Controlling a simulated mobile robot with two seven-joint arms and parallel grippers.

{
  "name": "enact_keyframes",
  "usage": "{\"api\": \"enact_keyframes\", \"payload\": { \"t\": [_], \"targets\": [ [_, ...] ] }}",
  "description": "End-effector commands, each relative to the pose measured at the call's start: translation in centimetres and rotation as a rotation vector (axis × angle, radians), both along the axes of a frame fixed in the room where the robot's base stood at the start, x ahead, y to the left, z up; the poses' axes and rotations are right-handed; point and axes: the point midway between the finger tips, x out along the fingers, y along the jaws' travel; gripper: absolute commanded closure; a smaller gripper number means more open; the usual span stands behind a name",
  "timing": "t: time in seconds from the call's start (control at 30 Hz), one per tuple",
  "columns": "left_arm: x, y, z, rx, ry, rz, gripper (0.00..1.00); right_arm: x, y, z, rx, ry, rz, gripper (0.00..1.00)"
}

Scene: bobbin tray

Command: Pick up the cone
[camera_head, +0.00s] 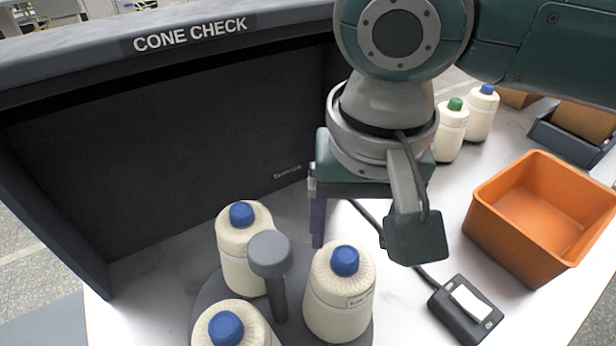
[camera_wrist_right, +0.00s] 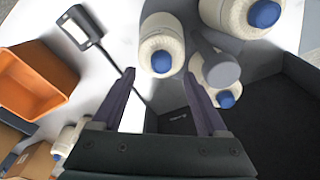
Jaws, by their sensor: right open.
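Three cream cones with blue tops stand upright on a round grey turntable (camera_head: 208,293) around a grey knobbed post. In the head view one cone (camera_head: 340,292) is right of the post, one (camera_head: 243,247) is behind it and one (camera_head: 233,325) is at the front left, cut off by the frame. My right gripper (camera_wrist_right: 159,73) is open and empty. In the wrist view the right-hand cone (camera_wrist_right: 162,42) lies beyond the fingertips, in line with the gap between them. My left gripper is not in view.
A dark booth marked CONE CHECK (camera_head: 190,36) walls the back and left. The grey post (camera_head: 270,255) rises between the cones. A switch box (camera_head: 466,310), an orange bin (camera_head: 545,215) and two more bottle-like cones, green-topped (camera_head: 450,133) and blue-topped (camera_head: 481,115), are at right.

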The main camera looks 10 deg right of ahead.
Motion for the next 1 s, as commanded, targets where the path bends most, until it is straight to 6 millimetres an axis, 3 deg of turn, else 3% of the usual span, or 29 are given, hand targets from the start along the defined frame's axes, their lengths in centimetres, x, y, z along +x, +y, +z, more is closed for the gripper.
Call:
{"api": "enact_keyframes", "payload": {
  "t": [0.23,0.53,1.0],
  "targets": [
    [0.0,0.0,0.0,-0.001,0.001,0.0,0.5,0.5,0.1,-3.5,-0.002,0.001,0.001,0.24],
    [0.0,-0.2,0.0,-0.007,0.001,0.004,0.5,0.6,0.1,-4.0,0.0,-0.001,0.001,0.25],
    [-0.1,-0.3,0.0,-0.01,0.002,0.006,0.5,0.6,0.0,-3.9,0.0,-0.001,0.001,0.78]
  ]
}}
